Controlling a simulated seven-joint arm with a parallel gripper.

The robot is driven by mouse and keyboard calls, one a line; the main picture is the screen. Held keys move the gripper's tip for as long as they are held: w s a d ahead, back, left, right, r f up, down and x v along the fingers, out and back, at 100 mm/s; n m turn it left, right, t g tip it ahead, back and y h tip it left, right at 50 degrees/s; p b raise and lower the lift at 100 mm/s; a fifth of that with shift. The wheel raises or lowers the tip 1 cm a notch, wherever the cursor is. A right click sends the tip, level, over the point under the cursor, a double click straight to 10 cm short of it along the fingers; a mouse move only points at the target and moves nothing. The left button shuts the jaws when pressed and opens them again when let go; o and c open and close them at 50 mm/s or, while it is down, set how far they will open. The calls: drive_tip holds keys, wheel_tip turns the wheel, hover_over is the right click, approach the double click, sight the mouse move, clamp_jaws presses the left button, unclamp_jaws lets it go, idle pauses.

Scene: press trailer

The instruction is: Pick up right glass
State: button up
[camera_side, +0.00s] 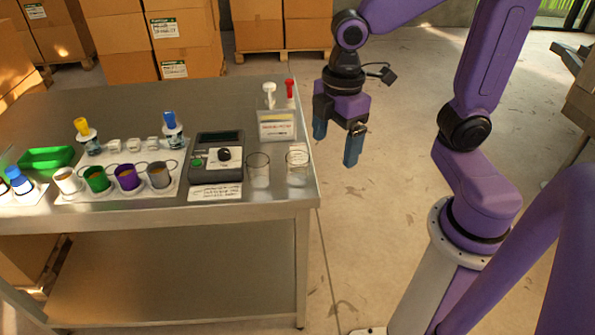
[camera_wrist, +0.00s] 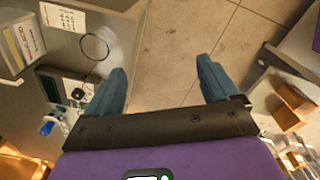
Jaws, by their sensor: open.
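The right glass (camera_side: 297,168) is a clear tumbler standing upright near the right front corner of the metal table. A similar left glass (camera_side: 258,170) stands beside it, with a gap between them. My gripper (camera_side: 335,149) is open and empty, pointing down, to the right of the table's right edge and apart from both glasses. In the wrist view its two blue fingers (camera_wrist: 160,68) are spread over bare floor. A clear glass rim (camera_wrist: 95,47) shows up and left of the fingers there; I cannot tell which glass it is.
A dark meter with a knob (camera_side: 217,158) sits left of the glasses. A labelled box (camera_side: 277,126) stands behind them, near white and red pieces. Several coloured cups (camera_side: 127,178) are further left. The table (camera_side: 256,208) ends just right of the right glass; open floor lies beyond.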

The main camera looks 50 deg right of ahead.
drive_tip(key=n, duration=0.2)
hover_over(297, 166)
drive_tip(key=d, duration=0.2)
drive_tip(key=f, duration=0.7)
drive_tip(key=w+f, duration=0.1)
drive_tip(key=f, duration=0.3)
drive_tip(key=shift+w+a, duration=0.1)
drive_tip(key=shift+w+d+f, duration=0.1)
drive_tip(key=shift+w+f, duration=0.05)
drive_tip(key=shift+f, duration=1.25)
drive_tip(key=shift+w+d+f, duration=0.1)
drive_tip(key=shift+f, duration=1.25)
drive_tip(key=c, duration=1.2)
drive_tip(key=shift+o, duration=0.2)
drive_tip(key=shift+r, duration=0.1)
